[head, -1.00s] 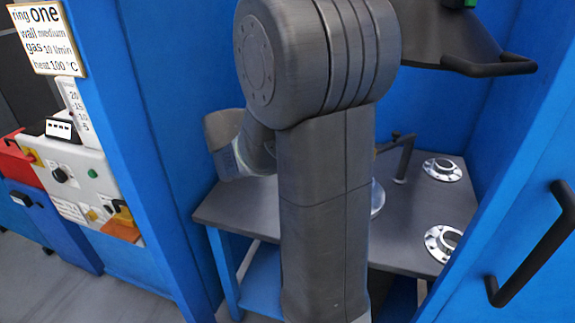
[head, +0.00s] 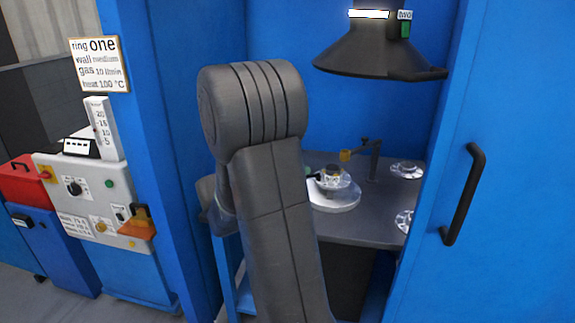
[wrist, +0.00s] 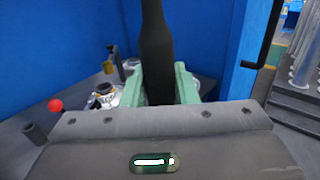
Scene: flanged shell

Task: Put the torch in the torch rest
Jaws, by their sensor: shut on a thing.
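In the wrist view my gripper (wrist: 161,84), with pale green fingers, is shut on the dark, bottle-shaped body of the torch (wrist: 156,50). The torch stands up in the picture and its upper end runs out of the frame. In the head view my arm hides the gripper and the torch. I cannot make out the torch rest for sure. A dark open tube (wrist: 34,133) stands at the lower left of the wrist view, apart from the torch. A dark post (head: 374,160) with a brass-coloured cup (head: 346,155) on its side arm stands at the back of the bench.
A grey bench (head: 385,225) stands in a blue booth under a dark hood (head: 375,55). It bears a white round base with a flanged metal piece (head: 333,180) and more flanges (head: 406,170) at right. A red ball (wrist: 55,104) is near the tube. A door handle (head: 463,195) juts out at right.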

